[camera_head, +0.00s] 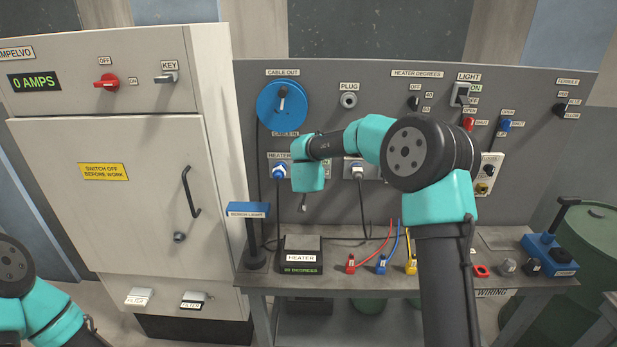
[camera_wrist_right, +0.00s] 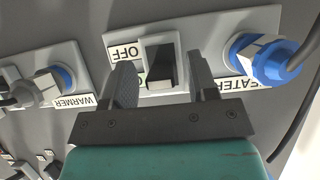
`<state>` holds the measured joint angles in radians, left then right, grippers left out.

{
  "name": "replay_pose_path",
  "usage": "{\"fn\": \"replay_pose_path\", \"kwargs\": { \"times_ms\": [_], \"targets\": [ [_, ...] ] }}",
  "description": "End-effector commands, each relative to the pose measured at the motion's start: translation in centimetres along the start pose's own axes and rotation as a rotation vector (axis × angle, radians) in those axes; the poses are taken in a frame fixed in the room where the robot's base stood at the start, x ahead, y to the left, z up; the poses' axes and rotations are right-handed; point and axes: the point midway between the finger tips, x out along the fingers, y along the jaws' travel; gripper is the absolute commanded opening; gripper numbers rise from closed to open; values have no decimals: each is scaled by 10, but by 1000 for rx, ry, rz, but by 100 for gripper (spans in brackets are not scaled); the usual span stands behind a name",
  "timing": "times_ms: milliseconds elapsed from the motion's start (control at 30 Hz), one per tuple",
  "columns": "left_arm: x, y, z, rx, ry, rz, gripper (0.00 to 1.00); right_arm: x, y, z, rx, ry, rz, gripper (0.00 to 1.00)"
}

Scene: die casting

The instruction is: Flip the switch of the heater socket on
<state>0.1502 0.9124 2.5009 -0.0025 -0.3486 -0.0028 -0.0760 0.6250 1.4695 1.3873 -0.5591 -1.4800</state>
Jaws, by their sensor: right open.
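The heater socket's switch (camera_wrist_right: 161,66) is a black rocker in a white plate (camera_wrist_right: 205,28) in the right wrist view, with an OFF label (camera_wrist_right: 124,52) beside it. A blue plug (camera_wrist_right: 262,58) sits in the socket on the same plate; it also shows in the head view (camera_head: 279,171). My right gripper (camera_wrist_right: 160,64) is open, its two fingers on either side of the switch, with nothing held. I cannot tell whether they touch the plate. In the head view my right wrist hides the switch and the fingers. My left gripper is out of frame.
The warmer socket (camera_wrist_right: 52,82) with its plug and cable is beside the heater plate. The heater box (camera_head: 300,256) stands on the bench below, near the bench light (camera_head: 248,210). A large cabinet (camera_head: 110,180) is at left.

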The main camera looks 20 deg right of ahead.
Motion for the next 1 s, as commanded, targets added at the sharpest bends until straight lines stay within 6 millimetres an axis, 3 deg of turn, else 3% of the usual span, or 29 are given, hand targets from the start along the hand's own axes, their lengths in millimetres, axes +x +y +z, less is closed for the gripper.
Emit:
{"fn": "replay_pose_path", "kwargs": {
  "times_ms": [167, 800, 1000],
  "targets": [
    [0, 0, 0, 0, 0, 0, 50, -21, 0, -1, 0, 2, -1, 53],
    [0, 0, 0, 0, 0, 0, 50, -142, 0, -1, 0, 2, -1, 53],
    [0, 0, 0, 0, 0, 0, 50, -164, 0, 0, 0, 0, 0, 53]
  ]
}}
